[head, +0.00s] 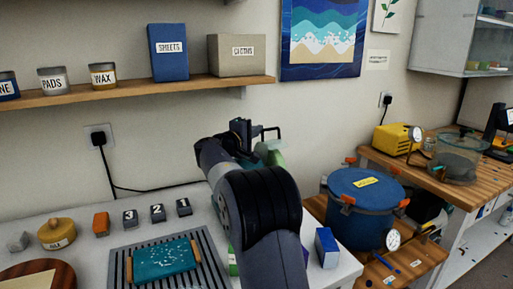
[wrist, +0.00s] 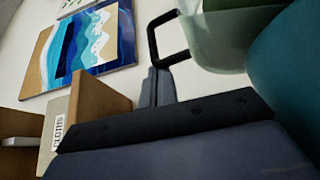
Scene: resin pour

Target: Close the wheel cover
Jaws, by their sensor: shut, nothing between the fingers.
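The wheel cover (wrist: 215,45) is a pale, see-through green shell with a black bar handle (wrist: 152,45) at the upper middle of the wrist view. A rounded teal surface, likely the wheel (wrist: 290,80), fills the right edge beside it. In the head view the cover (head: 270,150) is mostly hidden behind my arm. My gripper (wrist: 155,86) is shut and empty, its grey fingers right by the handle. I cannot tell whether they touch it. In the head view my gripper (head: 241,130) is dark, beside the handle. How far the cover is open is unclear.
A wall shelf (head: 160,91) holds a blue box (head: 168,52), a tan cloths box (head: 236,55) and tins. A blue lidded pot (head: 364,207) stands right of my arm. The grey bench holds a slatted tray (head: 122,262), numbered blocks and a small blue box (head: 327,247).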

